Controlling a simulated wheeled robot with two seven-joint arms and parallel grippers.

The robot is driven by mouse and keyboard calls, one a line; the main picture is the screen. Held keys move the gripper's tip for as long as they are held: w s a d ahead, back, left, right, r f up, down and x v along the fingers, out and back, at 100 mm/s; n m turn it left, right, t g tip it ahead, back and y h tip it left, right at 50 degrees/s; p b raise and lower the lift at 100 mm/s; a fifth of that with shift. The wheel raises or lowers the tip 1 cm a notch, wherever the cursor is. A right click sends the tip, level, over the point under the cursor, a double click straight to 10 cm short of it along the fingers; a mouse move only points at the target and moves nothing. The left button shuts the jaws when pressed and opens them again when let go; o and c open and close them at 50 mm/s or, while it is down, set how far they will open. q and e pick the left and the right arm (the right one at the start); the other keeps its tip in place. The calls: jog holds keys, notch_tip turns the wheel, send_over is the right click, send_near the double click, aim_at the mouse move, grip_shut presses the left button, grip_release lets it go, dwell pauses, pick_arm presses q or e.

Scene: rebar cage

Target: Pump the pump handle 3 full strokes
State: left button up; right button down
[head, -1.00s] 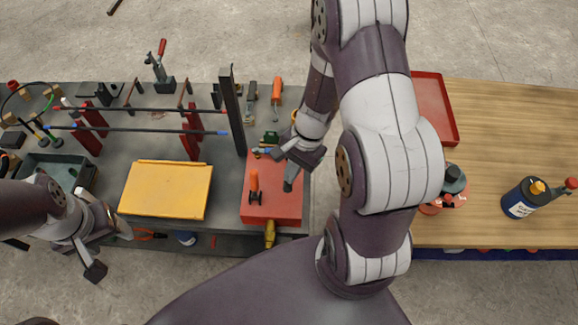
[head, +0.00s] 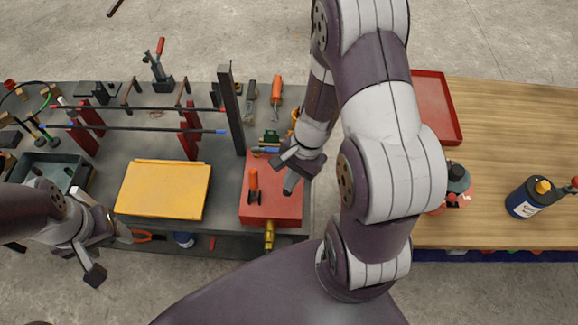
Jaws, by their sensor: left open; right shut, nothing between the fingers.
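A red box-like unit (head: 270,208) sits at the right front of the grey bench. A short upright orange-red grip (head: 253,180) with a dark base stands on its left part. It may be the pump handle; I cannot tell for sure. My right gripper (head: 289,172) is over the back right part of the red unit, to the right of the grip and apart from it. It is shut and empty, and partly covers the unit. My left gripper (head: 108,254) is open and empty at the bench's front left, away from the unit.
A yellow panel (head: 163,189) lies left of the red unit. A dark post (head: 231,110) and bars on red stands (head: 190,130) rise behind. A tool with a red handle (head: 160,47) stands at the back. A wooden table (head: 500,130) at right holds a red tray (head: 433,80) and blue can (head: 522,200).

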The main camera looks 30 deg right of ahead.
jog(key=shift+s+a+f+b, duration=0.15)
jog(key=shift+s+f+b, duration=0.1)
jog(key=shift+f+b, duration=0.4)
jog(key=shift+s+a+f+b, duration=0.1)
jog(key=shift+s+f+b, duration=0.1)
jog(key=shift+f+b, duration=0.45)
jog(key=shift+s+a+f+b, duration=0.1)
jog(key=shift+s+f+b, duration=0.05)
jog(key=shift+f+b, duration=0.55)
jog(key=shift+s+a+f+b, duration=0.1)
jog(key=shift+f+b, duration=0.55)
jog(key=shift+f, duration=0.05)
